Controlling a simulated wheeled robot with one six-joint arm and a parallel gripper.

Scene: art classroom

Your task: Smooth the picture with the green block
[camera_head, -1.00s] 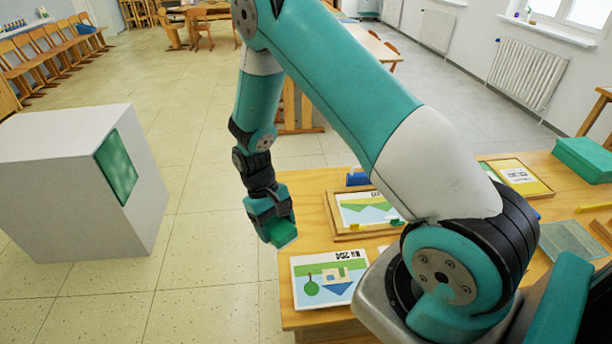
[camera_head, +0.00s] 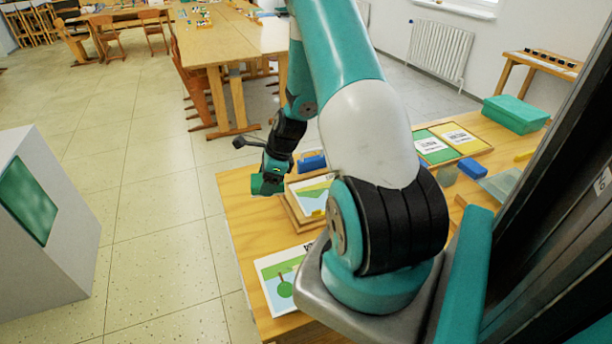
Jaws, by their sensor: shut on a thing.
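My gripper (camera_head: 270,182) is shut on the green block (camera_head: 261,187), which hangs at the table's left edge. The jaws partly hide the block. A picture with a green landscape (camera_head: 315,190) lies in a wooden frame (camera_head: 290,208) just right of the gripper; my arm covers part of it. A second picture card (camera_head: 275,270) with a green round shape lies flat at the table's front left corner, partly hidden by my arm's base. The block looks apart from both pictures, though its height is hard to tell.
A blue block (camera_head: 312,162) stands behind the framed picture. Further right on the wooden table (camera_head: 236,200) are a green and yellow tray (camera_head: 470,150), another blue block (camera_head: 473,170) and a green box (camera_head: 515,112). A white cabinet (camera_head: 65,235) stands left, with open floor between.

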